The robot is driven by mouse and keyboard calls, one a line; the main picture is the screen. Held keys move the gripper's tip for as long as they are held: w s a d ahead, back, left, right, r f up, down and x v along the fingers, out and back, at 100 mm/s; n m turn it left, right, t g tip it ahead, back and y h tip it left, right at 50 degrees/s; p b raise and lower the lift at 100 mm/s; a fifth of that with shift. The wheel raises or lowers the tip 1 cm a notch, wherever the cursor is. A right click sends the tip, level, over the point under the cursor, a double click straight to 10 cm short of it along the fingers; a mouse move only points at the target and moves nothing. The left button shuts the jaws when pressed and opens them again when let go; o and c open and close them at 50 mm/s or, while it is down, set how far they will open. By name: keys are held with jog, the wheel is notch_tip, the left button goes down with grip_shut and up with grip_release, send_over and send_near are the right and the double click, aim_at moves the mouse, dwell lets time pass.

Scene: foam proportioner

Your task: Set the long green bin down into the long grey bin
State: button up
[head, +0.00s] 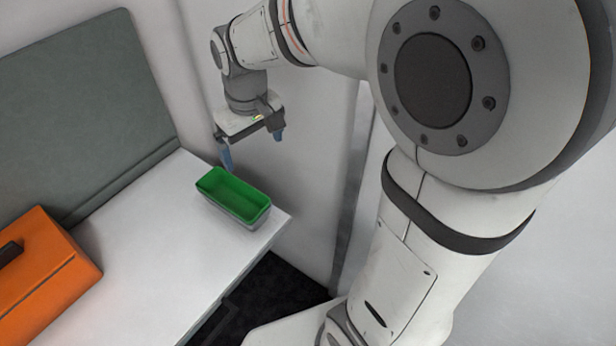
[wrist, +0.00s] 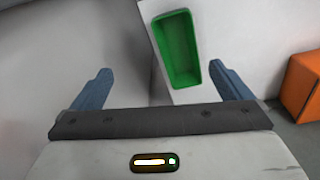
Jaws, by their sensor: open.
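The long green bin (head: 235,194) sits at the right end of the white counter, nested in the long grey bin (head: 228,213), whose grey wall shows below the green rim. The green bin is upright and empty. My gripper (head: 253,152) is open and empty, behind and above the bins, apart from them. In the wrist view the green bin (wrist: 178,50) lies ahead of my open gripper (wrist: 160,85), toward the right finger. The grey bin is mostly hidden there by the green one.
An orange case (head: 45,280) with a dark handle stands on the white counter (head: 150,240) at the left. A grey panel (head: 75,105) rises behind the counter. The counter ends just right of the bins, with a dark floor area (head: 265,290) below. The counter between case and bins is clear.

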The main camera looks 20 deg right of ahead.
jog(key=s+d+m+t, duration=0.1)
jog(key=s+d+m, duration=0.1)
jog(key=s, duration=0.4)
jog(key=s+d+m+t, duration=0.1)
jog(key=s+d+m, duration=0.1)
jog(key=s+d, duration=0.3)
jog(key=shift+s+d, duration=0.3)
jog(key=shift+s, duration=0.85)
